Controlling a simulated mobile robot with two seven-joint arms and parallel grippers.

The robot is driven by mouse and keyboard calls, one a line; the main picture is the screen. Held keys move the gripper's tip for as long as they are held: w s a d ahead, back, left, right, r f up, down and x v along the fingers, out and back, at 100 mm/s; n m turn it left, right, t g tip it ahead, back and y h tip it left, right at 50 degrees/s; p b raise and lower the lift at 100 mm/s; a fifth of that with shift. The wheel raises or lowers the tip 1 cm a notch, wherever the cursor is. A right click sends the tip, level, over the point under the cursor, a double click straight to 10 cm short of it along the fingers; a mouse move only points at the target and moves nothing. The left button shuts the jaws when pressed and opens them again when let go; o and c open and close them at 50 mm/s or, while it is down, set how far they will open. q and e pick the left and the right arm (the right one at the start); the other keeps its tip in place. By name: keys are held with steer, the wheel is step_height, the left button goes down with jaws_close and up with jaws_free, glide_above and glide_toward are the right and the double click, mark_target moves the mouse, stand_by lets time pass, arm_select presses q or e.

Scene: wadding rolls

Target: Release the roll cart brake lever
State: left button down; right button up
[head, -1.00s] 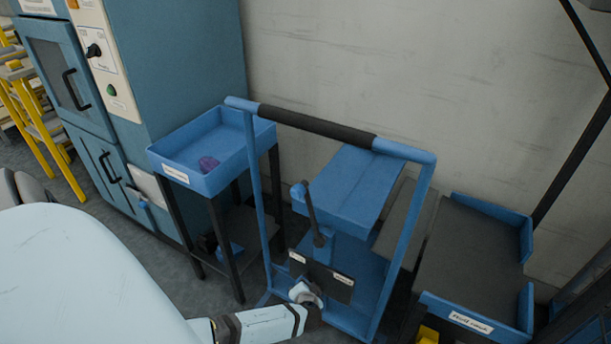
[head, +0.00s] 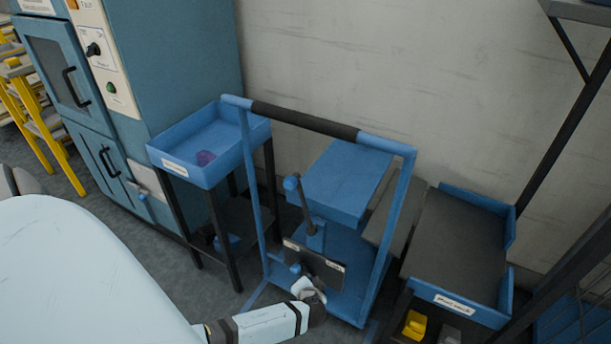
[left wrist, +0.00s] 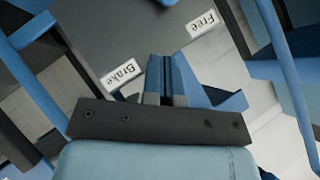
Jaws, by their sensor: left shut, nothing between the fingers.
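The blue roll cart (head: 386,240) stands in the middle of the head view. Its dark brake lever (head: 305,205), with a blue knob, rises behind a dark plate (head: 318,266) and leans up and to the left. The plate carries two white labels, which read Brake (left wrist: 121,73) and Free (left wrist: 201,23) in the left wrist view. My left gripper (head: 312,288) is at the lower edge of the plate, below the lever and apart from its knob. Its fingers (left wrist: 165,75) are shut together and empty, pointing at the plate. My right gripper is out of view.
A blue tray stand (head: 205,175) with a purple piece is left of the cart. A dark-topped stand (head: 455,245) with blue ends is close on the right, with a yellow object (head: 416,324) below. A wall is behind. The cart's frame (head: 396,220) surrounds the lever area.

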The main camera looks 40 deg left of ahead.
arm_select(q)
steer(key=v, duration=0.4)
steer(key=shift+d+p, duration=0.15)
steer(key=shift+p, duration=0.15)
